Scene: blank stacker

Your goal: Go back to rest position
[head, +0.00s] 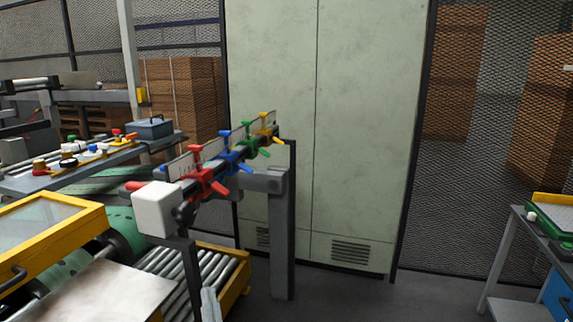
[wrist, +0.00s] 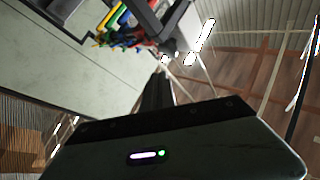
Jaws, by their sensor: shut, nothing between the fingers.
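My gripper (wrist: 158,82) shows in the wrist view as dark fingers reaching up from a wide dark body with a small lit strip. The fingers are together with nothing between them, apart from the surfaces around. In the head view I cannot make out my gripper. A rail with red (head: 203,182), blue (head: 229,157), green (head: 253,143) and yellow (head: 266,128) clamps stands in the middle left of the head view. A white block (head: 157,208) is at its near end. Colored clamps (wrist: 122,22) also show at the top of the wrist view.
A tall pale cabinet (head: 345,110) stands behind the rail. A roller conveyor (head: 200,272) and yellow-framed cover (head: 45,235) are at lower left. A control panel (head: 85,157) stands at left. A workbench (head: 515,250) is at right. Floor between cabinet and bench is clear.

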